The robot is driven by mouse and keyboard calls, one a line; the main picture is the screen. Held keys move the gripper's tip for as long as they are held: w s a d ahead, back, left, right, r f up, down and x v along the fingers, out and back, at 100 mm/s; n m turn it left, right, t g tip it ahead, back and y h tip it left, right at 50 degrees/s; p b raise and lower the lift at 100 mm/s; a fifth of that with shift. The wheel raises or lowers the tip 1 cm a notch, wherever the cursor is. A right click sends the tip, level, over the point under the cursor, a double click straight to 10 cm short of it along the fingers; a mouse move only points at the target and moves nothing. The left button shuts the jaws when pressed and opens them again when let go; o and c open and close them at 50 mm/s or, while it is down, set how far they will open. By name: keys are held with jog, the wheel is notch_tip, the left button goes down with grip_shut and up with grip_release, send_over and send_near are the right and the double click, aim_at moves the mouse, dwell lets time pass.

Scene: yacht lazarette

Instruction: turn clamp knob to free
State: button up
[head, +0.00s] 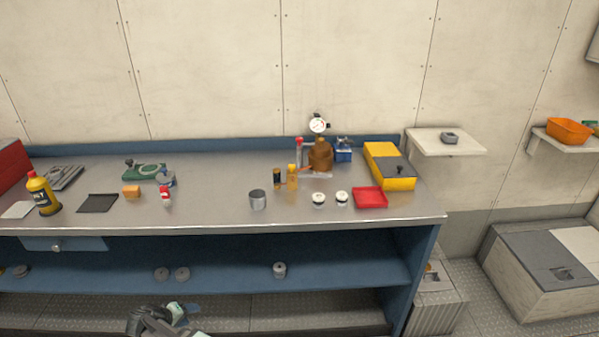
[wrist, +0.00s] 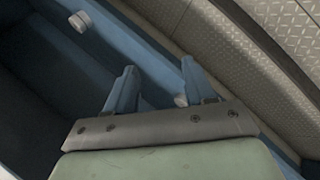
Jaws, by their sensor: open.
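I cannot tell for sure which part is the clamp knob. A green device (head: 146,173) with a small dark knob (head: 129,163) at its left end lies on the bench's left half. A yellow box (head: 385,160) with a grey part and a small dark knob (head: 400,170) on it stands at the right end. Both are small in the head view, and neither shows in the wrist view. My gripper (wrist: 160,84) is open and empty, its two blue fingers apart. In the head view my arm's end is low in front of the bench, well below the worktop.
The bench worktop (head: 225,212) holds a yellow bottle (head: 44,196), a grey cup (head: 258,200), a red tray (head: 370,198) and a brown vessel with a gauge (head: 320,153). The blue lower shelf (head: 225,262) carries several small round parts. The worktop's front edge lies above my gripper.

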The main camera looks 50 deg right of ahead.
jog(key=w+a+r+m+t+h, duration=0.1)
jog(key=w+r+t, duration=0.1)
jog(key=w+r, duration=0.4)
jog(key=w+a+r+t+h, duration=0.1)
jog(key=w+a+r+t, duration=0.1)
jog(key=w+r, duration=0.4)
jog(key=w+a+r+m+t+h, duration=0.1)
jog(key=w+r, duration=0.5)
jog(key=r, duration=0.8)
jog(key=shift+w+a+r+m+t+h, duration=0.3)
jog(key=shift+w+a+t, duration=0.1)
jog(key=shift+a+t, duration=0.3)
jog(key=w+r+m+t+h, duration=0.2)
jog(key=w+r, duration=0.2)
jog(key=r, duration=0.8)
notch_tip(320, 180, up, 5)
jog(key=d+m+h, duration=0.1)
jog(key=d, duration=0.1)
jog(key=m+g+h, duration=0.3)
jog(key=m+g, duration=0.7)
jog(key=m, duration=0.1)
send_near(297, 140)
jog(key=d, duration=1.1)
jog(key=shift+w+d, duration=0.1)
jog(key=shift+d, duration=0.1)
